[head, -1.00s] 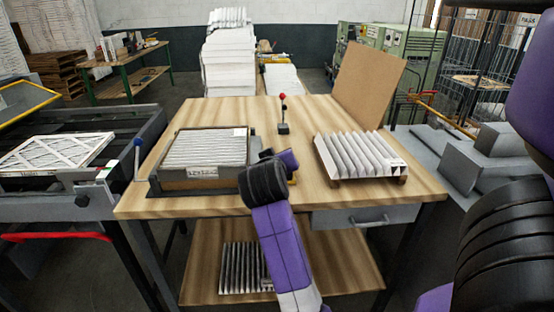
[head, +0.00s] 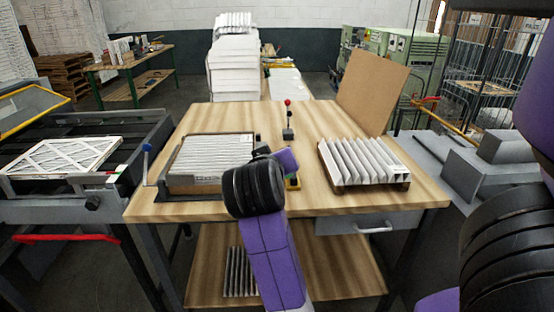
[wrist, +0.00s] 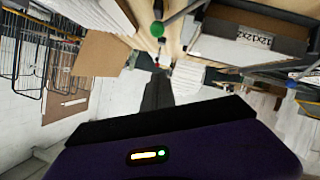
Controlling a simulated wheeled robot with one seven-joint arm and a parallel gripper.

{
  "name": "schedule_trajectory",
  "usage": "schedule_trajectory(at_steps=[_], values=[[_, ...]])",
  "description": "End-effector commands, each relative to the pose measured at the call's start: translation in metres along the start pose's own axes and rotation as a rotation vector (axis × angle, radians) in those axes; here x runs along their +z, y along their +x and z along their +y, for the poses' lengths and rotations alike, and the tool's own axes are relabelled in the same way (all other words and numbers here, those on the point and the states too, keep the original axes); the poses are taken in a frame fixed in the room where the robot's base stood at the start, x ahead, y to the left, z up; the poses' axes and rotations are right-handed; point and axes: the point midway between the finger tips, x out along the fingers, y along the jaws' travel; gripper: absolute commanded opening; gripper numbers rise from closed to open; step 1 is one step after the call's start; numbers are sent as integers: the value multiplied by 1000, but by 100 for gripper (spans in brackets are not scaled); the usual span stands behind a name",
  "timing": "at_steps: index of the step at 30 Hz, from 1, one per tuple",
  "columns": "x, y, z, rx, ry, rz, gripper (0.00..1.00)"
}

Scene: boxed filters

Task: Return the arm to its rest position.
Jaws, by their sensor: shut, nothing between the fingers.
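My purple arm with its black joint (head: 252,190) stands in front of the wooden workbench (head: 230,208) in the head view. Most of my gripper is hidden behind that joint there. In the wrist view the dark fingers of my gripper (wrist: 157,92) are together and hold nothing. They point away over the scene, which shows upside down, and I see them touching nothing. A boxed pleated filter (head: 212,152) lies at the left of the bench. It is partly behind my arm. Another pleated filter (head: 360,162) lies in a shallow brown frame at the right.
A red-knobbed lever (head: 288,120) stands mid-bench, and a blue-knobbed lever (head: 146,160) stands at the left edge. A brown board (head: 372,92) leans upright at the back right. A conveyor with a white filter (head: 60,157) is at the left. Grey blocks (head: 485,165) stand at the right.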

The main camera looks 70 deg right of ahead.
Motion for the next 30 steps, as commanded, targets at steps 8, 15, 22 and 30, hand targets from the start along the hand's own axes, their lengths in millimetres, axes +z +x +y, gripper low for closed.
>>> schedule_trajectory(at_steps=[8, 15, 22, 30], values=[[0, -7, 1, 0, 1, 0, 0], [0, -7, 0, 0, 1, 1, 0], [0, -7, 0, 0, 1, 1, 0], [-49, -13, -4, -23, 35, 204, 0]])
